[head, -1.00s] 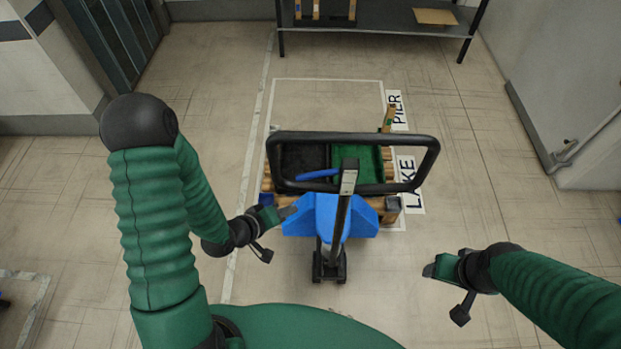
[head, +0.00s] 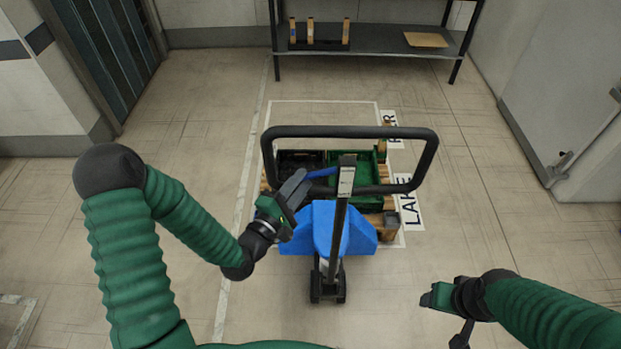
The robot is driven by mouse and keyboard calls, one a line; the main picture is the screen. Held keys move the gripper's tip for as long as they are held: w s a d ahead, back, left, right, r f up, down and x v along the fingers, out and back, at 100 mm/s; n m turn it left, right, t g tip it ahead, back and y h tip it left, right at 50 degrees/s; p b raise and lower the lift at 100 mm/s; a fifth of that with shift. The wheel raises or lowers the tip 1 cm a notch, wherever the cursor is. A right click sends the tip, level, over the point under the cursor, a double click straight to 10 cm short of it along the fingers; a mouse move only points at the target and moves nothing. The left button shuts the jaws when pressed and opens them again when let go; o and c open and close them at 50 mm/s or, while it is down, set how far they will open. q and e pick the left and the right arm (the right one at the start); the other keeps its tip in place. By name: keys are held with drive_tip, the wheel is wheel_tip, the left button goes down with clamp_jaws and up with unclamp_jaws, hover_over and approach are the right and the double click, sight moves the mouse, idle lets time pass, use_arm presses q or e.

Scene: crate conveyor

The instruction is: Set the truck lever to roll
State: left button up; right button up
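The blue pallet truck (head: 357,236) stands in front of me with its upright handle column and black loop handle (head: 350,132). A blue lever (head: 322,173) shows inside the loop, left of the column; its setting cannot be made out. My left gripper (head: 297,190) is at the left part of the loop, close to the lever's left end. Whether its fingers touch the lever or are apart cannot be told. My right gripper (head: 430,297) is low at the right, away from the truck, and no object shows in it; its finger gap is not clear.
A wooden pallet (head: 390,222) bears a black crate (head: 298,158) and a green crate (head: 340,168) behind the handle. Floor signs lie to its right, one reading LAKE (head: 409,203). A dark shelf (head: 375,40) stands at the back. Floor on both sides is clear.

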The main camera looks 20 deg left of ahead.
use_arm(q)
drive_tip(key=x, duration=0.5)
drive_tip(key=shift+w+a+p, duration=0.15)
drive_tip(key=shift+w+p, duration=0.05)
drive_tip(key=shift+p, duration=0.15)
drive_tip(key=shift+c, duration=0.4)
clamp_jaws()
idle(0.4)
drive_tip(key=shift+s+a+r+m+g+y+p, duration=0.15)
drive_tip(key=shift+r+m+g+p, duration=0.45)
drive_tip(key=shift+p, duration=0.8)
drive_tip(key=shift+a+r+m+g+y+p, duration=0.15)
drive_tip(key=shift+r+m+g+y+p, duration=0.15)
drive_tip(key=shift+r+m+p, duration=0.8)
